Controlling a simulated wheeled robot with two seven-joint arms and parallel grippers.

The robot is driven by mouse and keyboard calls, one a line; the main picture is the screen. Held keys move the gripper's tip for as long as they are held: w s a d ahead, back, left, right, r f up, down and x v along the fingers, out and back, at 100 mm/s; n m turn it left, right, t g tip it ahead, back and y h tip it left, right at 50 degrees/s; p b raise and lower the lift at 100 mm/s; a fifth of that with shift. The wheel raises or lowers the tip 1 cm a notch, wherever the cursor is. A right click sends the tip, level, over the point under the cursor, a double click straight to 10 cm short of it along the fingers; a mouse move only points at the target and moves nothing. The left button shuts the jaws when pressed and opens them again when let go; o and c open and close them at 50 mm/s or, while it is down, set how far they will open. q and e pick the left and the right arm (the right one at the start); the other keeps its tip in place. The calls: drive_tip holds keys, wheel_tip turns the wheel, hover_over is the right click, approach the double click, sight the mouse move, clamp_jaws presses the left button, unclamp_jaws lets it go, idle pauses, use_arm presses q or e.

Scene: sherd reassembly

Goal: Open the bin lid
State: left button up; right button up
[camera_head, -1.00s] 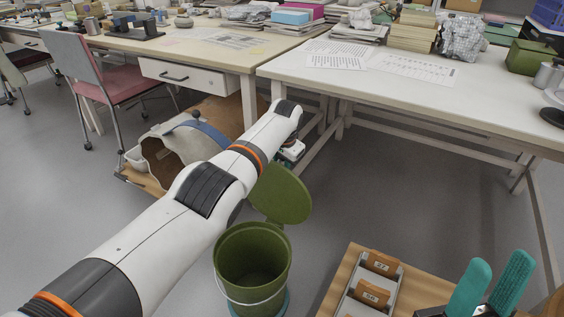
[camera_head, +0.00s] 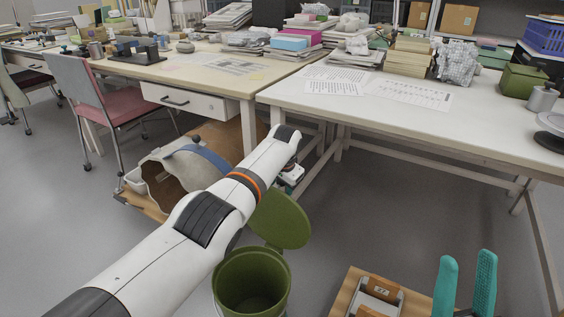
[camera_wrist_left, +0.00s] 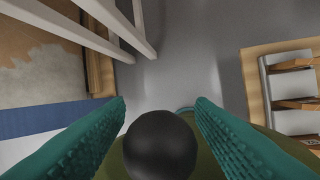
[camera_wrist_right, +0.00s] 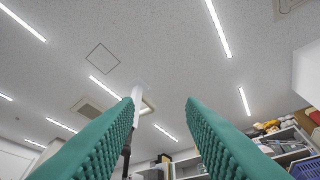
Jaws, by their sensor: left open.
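The olive-green bin (camera_head: 250,282) stands on the floor, its mouth open and its inside showing. Its round green lid (camera_head: 280,220) stands tilted up at the bin's far side. My left arm reaches over beside the bin, and its gripper is mostly hidden behind the wrist in the head view. In the left wrist view my left gripper (camera_wrist_left: 161,103) is open, with a dark round knob (camera_wrist_left: 160,146) between its fingers and green surface behind; contact cannot be told. My right gripper (camera_head: 467,258) is open, empty and pointing up; it also shows in the right wrist view (camera_wrist_right: 160,102).
A wooden surface with a tray of labelled brown items (camera_head: 380,290) is right of the bin. A white table (camera_head: 420,120) and a desk with a drawer (camera_head: 190,97) stand behind.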

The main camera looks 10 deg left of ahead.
use_arm(q)
drive_tip(key=shift+p+v, duration=0.9)
drive_tip(key=shift+p, duration=0.35)
drive_tip(key=shift+p+v, duration=1.05)
drive_tip(key=shift+p, duration=0.05)
use_arm(e)
drive_tip(key=w+f+g+h, duration=0.4)
drive_tip(key=w+f+g, duration=0.5)
drive_tip(key=f+g, duration=0.2)
use_arm(q)
drive_tip(key=p+v, duration=0.1)
drive_tip(key=v, duration=0.1)
drive_tip(key=shift+s+r+p, duration=0.1)
drive_tip(key=shift+r+p, duration=0.15)
drive_tip(key=shift+p, duration=0.05)
drive_tip(key=p+v, duration=0.2)
drive_tip(key=v, duration=0.2)
drive_tip(key=shift+s+r, duration=0.15)
drive_tip(key=shift+r, duration=0.15)
use_arm(e)
drive_tip(key=s+d+f+g+h, duration=0.2)
drive_tip(key=s+d+f+g, duration=0.1)
drive_tip(key=s+f+g, duration=0.4)
wheel_tip(320, 180, down, 5)
drive_tip(key=g, duration=0.3)
drive_tip(key=shift+d+m+h, duration=0.2)
drive_tip(key=shift+m+h, duration=0.1)
drive_tip(key=shift+h, duration=0.1)
drive_tip(key=shift+s, duration=0.15)
